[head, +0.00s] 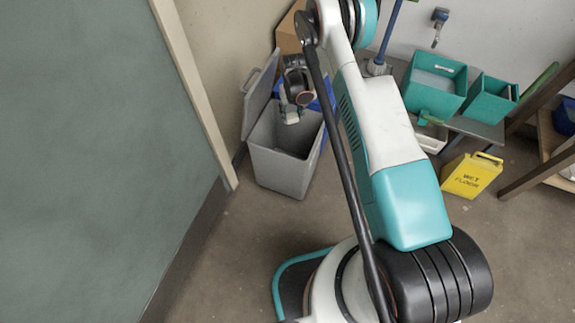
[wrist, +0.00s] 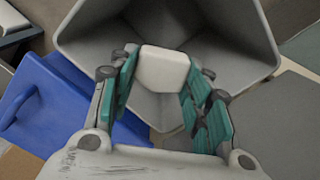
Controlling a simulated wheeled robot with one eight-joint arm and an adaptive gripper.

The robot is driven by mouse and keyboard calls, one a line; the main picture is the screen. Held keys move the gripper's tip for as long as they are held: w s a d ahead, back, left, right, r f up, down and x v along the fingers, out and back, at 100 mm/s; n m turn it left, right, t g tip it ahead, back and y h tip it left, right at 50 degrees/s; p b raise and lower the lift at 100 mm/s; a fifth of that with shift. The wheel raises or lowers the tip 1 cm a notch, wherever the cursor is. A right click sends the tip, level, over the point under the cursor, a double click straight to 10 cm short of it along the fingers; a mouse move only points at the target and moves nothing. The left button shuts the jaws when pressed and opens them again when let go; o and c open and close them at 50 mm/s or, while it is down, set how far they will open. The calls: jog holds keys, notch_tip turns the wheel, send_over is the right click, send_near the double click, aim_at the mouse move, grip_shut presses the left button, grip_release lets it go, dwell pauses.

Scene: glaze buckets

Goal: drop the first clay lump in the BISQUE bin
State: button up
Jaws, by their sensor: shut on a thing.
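My gripper (wrist: 162,80) is shut on a pale, off-white clay lump (wrist: 163,68), with a teal finger on each side of it. In the head view my gripper (head: 291,112) hangs over the open mouth of a grey bin (head: 283,171). In the wrist view the inside of this grey bin (wrist: 90,42) spreads out behind and below the lump. A teal bucket (head: 434,90) at the right has a small pale label too small to read. I cannot read any BISQUE label in either view.
The grey bin's lid (head: 259,92) stands open at its left. A blue bin (wrist: 62,100) is beside it. A second teal bucket (head: 488,101) stands at the right. A yellow wet-floor sign (head: 471,175) is on the floor. A green wall (head: 85,150) is at the left.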

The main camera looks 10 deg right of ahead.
jog(key=shift+f, duration=0.1)
jog(key=o, duration=1.3)
jog(key=shift+c, duration=0.2)
notch_tip(320, 180, up, 12)
